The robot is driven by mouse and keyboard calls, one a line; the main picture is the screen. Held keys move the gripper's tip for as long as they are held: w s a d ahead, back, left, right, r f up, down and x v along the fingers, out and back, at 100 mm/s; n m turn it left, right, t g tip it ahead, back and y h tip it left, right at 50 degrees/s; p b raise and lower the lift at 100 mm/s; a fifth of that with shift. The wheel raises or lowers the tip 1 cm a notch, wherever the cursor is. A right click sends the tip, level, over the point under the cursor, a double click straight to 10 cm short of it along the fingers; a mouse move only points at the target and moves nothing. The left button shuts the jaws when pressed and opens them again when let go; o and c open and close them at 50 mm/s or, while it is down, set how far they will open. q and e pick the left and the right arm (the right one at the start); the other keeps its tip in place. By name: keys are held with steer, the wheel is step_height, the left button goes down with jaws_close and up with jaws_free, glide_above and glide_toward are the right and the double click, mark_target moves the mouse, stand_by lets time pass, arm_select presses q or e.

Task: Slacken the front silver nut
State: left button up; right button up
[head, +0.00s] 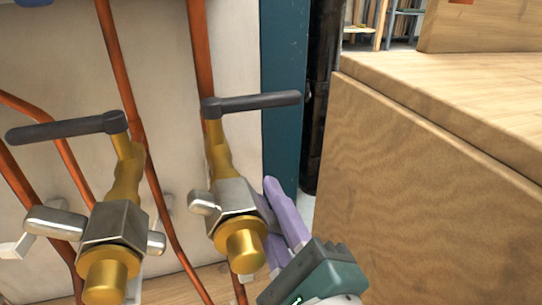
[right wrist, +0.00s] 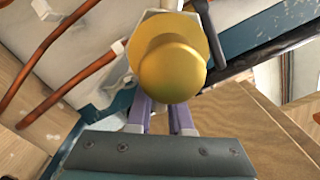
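Two brass valves stand side by side in the head view, each with a silver hex nut behind a round brass end. The right silver nut (head: 237,197) has a rounded silver lug on its left. The left silver nut (head: 115,222) has lugs on both sides. My right gripper (head: 272,218) is at the right side of the right nut, its purple fingers apart. In the right wrist view the brass end (right wrist: 172,65) hides the fingertips and most of the nut. I cannot tell whether the fingers grip the nut. My left gripper is out of view.
Dark lever handles (head: 250,102) and (head: 65,129) sit above the nuts. Copper pipes (head: 118,60) run along the pale wall panel (head: 160,75). A wooden cabinet (head: 410,190) stands close on the right of my right gripper.

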jaws_close()
steer(key=shift+r+n+p, duration=1)
steer(key=shift+n+p, duration=0.75)
steer(key=shift+n, duration=0.6)
steer(key=shift+r+n+p, duration=0.95)
steer(key=shift+n+p, duration=0.8)
steer(key=shift+n, duration=0.55)
steer(key=shift+r+n+p, duration=1)
steer(key=shift+n+p, duration=0.75)
steer(key=shift+n, duration=0.6)
steer(key=o, duration=0.6)
jaws_free()
